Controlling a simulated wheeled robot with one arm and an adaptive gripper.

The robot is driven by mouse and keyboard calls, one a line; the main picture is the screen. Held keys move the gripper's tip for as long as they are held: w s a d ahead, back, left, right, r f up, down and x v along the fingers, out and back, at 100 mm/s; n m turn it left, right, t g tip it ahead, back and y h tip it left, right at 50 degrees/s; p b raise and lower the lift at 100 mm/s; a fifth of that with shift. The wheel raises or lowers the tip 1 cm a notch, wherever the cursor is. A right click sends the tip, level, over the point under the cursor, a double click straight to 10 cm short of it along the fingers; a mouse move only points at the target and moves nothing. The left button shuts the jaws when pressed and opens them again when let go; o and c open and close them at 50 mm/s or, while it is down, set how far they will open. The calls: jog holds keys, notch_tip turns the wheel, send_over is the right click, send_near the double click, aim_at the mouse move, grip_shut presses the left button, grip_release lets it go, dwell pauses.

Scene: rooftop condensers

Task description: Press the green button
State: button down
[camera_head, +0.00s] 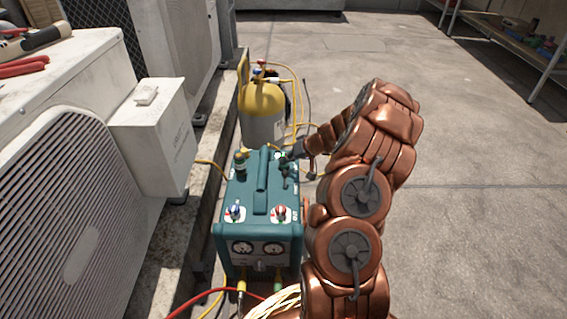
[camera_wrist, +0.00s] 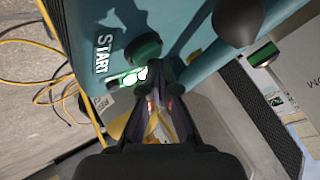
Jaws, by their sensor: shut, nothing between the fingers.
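The green button (camera_wrist: 142,48) is a dark green round cap beside the START label (camera_wrist: 103,53) on the teal machine (camera_head: 262,200). A bright green-lit patch (camera_wrist: 133,78) shows just below the button in the wrist view. My gripper (camera_wrist: 160,78) is shut and empty. Its fingertips appear close to the button, below and right of it in the wrist view; I cannot tell whether they touch. In the head view my gripper (camera_head: 289,157) is over the machine's far right top corner and hides most of the button area.
A dark knob (camera_head: 240,161) stands on the machine's far left top. A yellow-topped cylinder (camera_head: 262,105) with hoses stands behind the machine. A white condenser with a box (camera_head: 155,135) stands at left. The concrete floor (camera_head: 470,200) at right is clear.

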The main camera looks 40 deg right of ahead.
aim_at(286, 165)
jog(key=shift+r+p, duration=0.45)
jog(key=shift+r, duration=0.7)
jog(key=shift+r, duration=0.1)
jog(key=shift+r+p, duration=1.05)
jog(key=shift+r, duration=1.35)
